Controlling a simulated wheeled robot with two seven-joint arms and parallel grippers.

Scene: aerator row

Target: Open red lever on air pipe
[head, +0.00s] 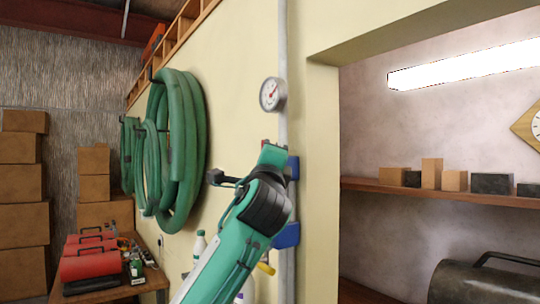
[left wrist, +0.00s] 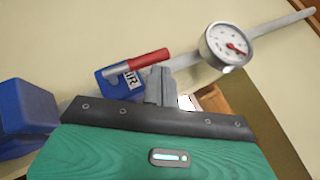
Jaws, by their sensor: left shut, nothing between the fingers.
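The red lever (left wrist: 148,60) shows in the left wrist view beside a blue block (left wrist: 108,82) with a white AIR label. In that view it slants roughly along the grey air pipe (left wrist: 268,29). My left gripper (left wrist: 160,82) is shut and empty, its fingertips just below the lever's red end; I cannot tell whether they touch it. In the head view my left gripper (head: 272,156) is up at the pipe (head: 283,50) and hides most of the lever and valve. My right gripper is not in view.
A round gauge (head: 272,94) sits on the pipe above the gripper. Another blue part (head: 287,235) is lower on the pipe. Green hoses (head: 178,140) hang on the wall to the left. A bench (head: 148,284) with red toolboxes (head: 88,258) stands lower left. A wall opening with a shelf (head: 440,193) is right.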

